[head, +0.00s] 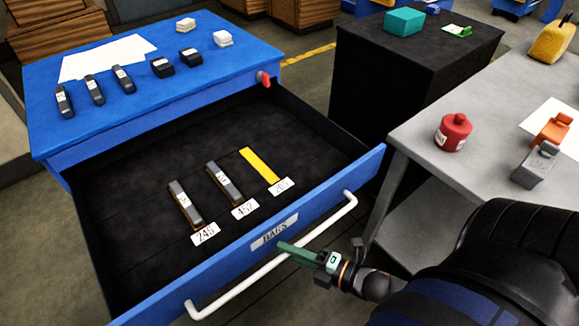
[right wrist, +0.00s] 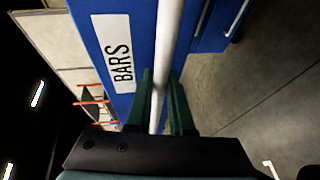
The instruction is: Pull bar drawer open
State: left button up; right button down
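The bar drawer (head: 115,225) of the blue cabinet (head: 50,145) is pulled far out, its black inside showing. Its blue front carries a BARS label (head: 274,232), also seen in the right wrist view (right wrist: 113,53), and a long white handle (head: 235,290). My right gripper (head: 300,254) is at the middle of the handle. In the right wrist view its green fingers (right wrist: 160,105) lie close on both sides of the handle (right wrist: 168,45) and appear shut on it. My left gripper is not in view.
A grey table (head: 490,120) with a red container (head: 453,132) stands right of the drawer. A black cabinet (head: 385,85) stands behind.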

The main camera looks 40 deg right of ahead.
jog(key=c, duration=0.8)
grip_release()
jog(key=v, duration=1.2)
jog(key=shift+s+p, duration=0.25)
jog(key=shift+p, duration=0.2)
